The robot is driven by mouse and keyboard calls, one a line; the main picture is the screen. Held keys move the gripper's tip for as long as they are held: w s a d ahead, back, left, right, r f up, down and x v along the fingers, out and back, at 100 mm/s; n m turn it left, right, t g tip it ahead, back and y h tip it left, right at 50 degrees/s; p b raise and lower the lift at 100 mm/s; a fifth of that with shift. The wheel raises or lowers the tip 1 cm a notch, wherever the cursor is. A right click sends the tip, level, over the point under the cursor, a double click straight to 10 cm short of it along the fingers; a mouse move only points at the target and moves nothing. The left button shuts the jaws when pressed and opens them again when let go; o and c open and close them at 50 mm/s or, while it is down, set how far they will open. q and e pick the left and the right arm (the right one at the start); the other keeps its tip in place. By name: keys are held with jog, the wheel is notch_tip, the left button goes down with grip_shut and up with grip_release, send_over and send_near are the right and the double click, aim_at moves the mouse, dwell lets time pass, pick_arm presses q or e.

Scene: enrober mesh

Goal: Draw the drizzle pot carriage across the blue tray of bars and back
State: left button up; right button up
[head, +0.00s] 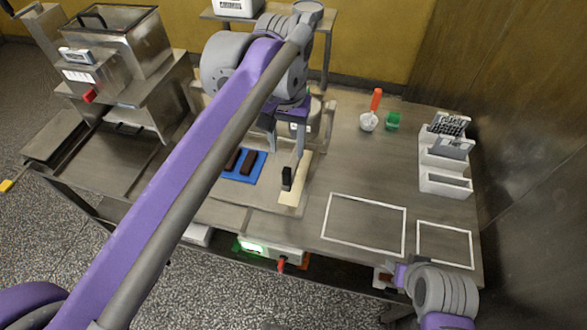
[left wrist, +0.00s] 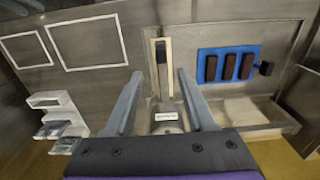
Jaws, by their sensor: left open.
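The blue tray (head: 229,176) with dark brown bars lies on the bench, partly hidden by my left arm in the head view. In the left wrist view the tray (left wrist: 202,65) shows three bars. A cream strip (head: 298,190) lies beside it, with a black upright handle (head: 287,178) on it; the handle (left wrist: 162,52) also shows in the left wrist view. A round metal pot with a white label (left wrist: 166,117) shows between my left fingers. My left gripper (head: 286,150) is open and empty above the pot and strip. My right gripper (head: 388,276) is at the bench's front edge; its jaws are unclear.
A white rack (head: 445,180) stands at the right. Two white-outlined areas (head: 365,222) are empty. A metal machine (head: 118,45) stands at the left.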

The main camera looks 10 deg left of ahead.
aim_at(287, 170)
pick_arm(q)
notch_tip(287, 170, down, 10)
jog(key=shift+s+a+r+b, duration=0.1)
jog(key=shift+a+b, duration=0.05)
jog(key=shift+b, duration=0.15)
grip_shut()
dwell(1.4)
